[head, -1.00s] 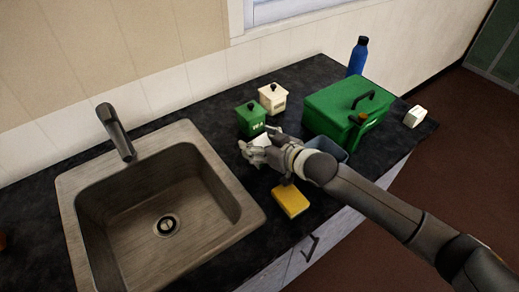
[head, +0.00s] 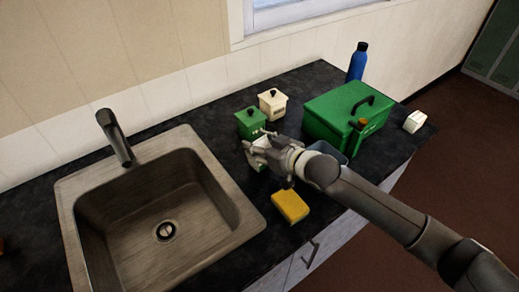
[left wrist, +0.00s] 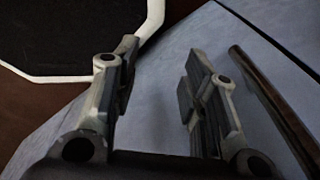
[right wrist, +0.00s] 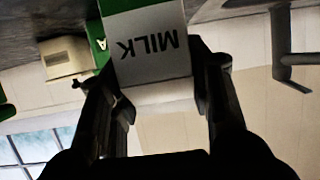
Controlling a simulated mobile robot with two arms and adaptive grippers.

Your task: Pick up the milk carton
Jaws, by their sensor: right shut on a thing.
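The milk carton (right wrist: 150,45) is white with a green part and dark "MILK" lettering, upside down in the right wrist view. It sits between the two fingers of my right gripper (right wrist: 160,95), which is shut on it. In the head view my right gripper (head: 258,150) is over the counter, right of the sink, and hides most of the carton. I cannot tell whether the carton touches the counter. My left gripper (left wrist: 160,85) is open and empty in the left wrist view, in front of a pale grey cabinet face. It is outside the head view.
A yellow sponge (head: 290,206) lies in front. A green box (head: 335,112), a blue bottle (head: 357,62) and a white block (head: 415,121) are to the right. The sink (head: 72,205) is left.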

